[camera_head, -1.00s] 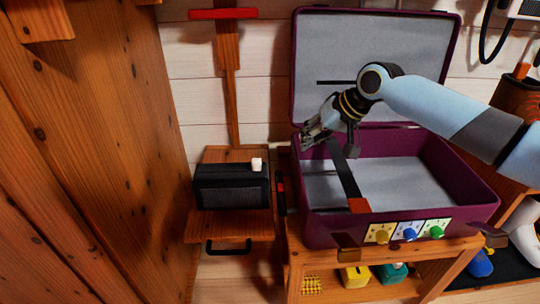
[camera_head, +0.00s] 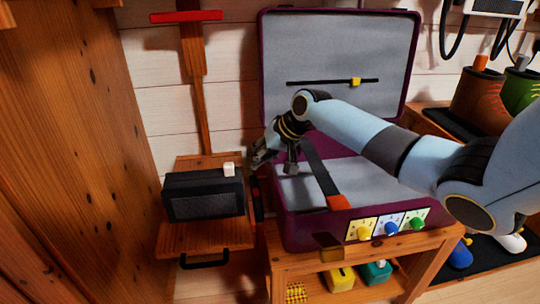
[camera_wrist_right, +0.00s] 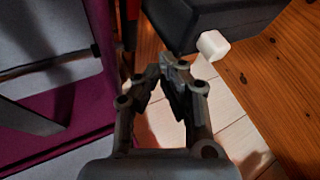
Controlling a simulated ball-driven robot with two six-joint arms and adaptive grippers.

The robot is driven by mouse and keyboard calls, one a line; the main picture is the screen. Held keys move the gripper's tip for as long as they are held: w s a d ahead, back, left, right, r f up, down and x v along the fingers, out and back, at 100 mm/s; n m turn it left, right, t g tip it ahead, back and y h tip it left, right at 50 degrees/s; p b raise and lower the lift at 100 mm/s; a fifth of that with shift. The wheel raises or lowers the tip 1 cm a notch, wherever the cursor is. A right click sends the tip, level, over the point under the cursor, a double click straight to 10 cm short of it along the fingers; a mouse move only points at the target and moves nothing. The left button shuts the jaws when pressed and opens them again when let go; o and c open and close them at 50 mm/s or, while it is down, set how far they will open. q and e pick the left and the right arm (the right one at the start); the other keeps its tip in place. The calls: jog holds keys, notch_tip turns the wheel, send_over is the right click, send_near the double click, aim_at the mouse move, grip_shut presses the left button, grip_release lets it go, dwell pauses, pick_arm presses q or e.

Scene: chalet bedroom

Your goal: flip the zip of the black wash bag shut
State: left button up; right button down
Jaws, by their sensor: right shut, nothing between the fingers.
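The black wash bag (camera_head: 203,196) sits upright on a small wooden shelf left of the suitcase. A white zip tab (camera_head: 229,169) stands up on its top, near the right end. My right gripper (camera_head: 259,160) is shut and empty, a little to the right of the tab and apart from it. In the right wrist view the shut fingertips (camera_wrist_right: 172,66) are close to the bag (camera_wrist_right: 220,18), with the white tab (camera_wrist_right: 212,45) just right of them. My left gripper is not in view.
The open purple suitcase (camera_head: 300,228) stands on a wooden bench (camera_head: 275,255) to the right, under my right arm. Its raised lid (camera_head: 335,50) is behind the arm. A black handle (camera_head: 204,262) hangs below the shelf. A wooden wall (camera_head: 70,150) is at left.

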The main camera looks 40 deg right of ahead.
aim_at(236, 168)
jog(key=shift+w+a+r, duration=0.1)
jog(key=shift+w+a, duration=0.25)
jog(key=shift+a, duration=0.25)
jog(key=shift+w+a, duration=0.3)
jog(key=shift+a, duration=0.3)
jog(key=shift+w+a, duration=0.2)
jog(key=shift+a, duration=0.15)
jog(key=shift+w+a+r, duration=0.1)
jog(key=shift+a, duration=0.05)
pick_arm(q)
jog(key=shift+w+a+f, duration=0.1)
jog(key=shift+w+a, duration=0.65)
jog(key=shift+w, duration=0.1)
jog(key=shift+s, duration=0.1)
